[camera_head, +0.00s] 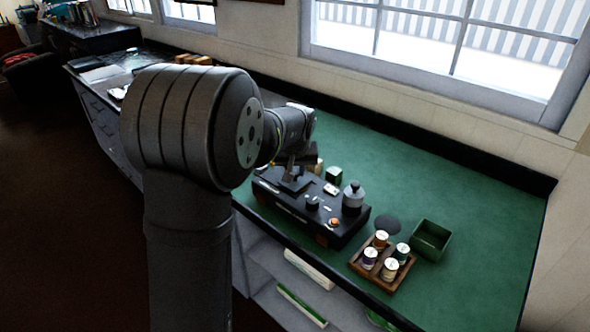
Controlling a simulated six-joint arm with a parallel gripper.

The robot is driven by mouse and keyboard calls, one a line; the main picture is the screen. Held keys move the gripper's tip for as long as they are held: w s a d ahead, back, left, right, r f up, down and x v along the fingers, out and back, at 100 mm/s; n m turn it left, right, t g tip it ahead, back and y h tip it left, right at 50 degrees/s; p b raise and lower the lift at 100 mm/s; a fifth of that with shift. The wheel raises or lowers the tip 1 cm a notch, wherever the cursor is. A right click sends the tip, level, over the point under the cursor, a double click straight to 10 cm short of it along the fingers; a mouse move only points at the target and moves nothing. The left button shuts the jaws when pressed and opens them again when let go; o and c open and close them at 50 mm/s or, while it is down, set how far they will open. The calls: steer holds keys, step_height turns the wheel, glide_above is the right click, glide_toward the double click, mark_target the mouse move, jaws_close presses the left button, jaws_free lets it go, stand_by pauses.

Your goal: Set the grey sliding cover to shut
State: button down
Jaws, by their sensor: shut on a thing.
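A black lever frame (285,204) stands on the green worktop. The dark grey sliding cover (294,184) appears to be on its top at the left part, under my gripper. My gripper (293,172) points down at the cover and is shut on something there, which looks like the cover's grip. The fingertips are small and dark, and my arm partly hides this end of the frame. I cannot make out how far the cover is slid.
The frame's top also bears a dark knob (312,203), an orange button (334,222) and a grey domed part (353,195). To the right are a wooden tray (355,262) with several jars, a dark disc (387,224) and a green open box (431,240).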

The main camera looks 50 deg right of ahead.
steer(key=shift+s+f, duration=0.1)
steer(key=shift+s, duration=0.5)
steer(key=c, duration=1.2)
jaws_free()
steer(key=shift+s+a, duration=0.1)
steer(key=shift+r, duration=0.6)
steer(key=v, duration=1.6)
steer(key=shift+s+a, duration=0.1)
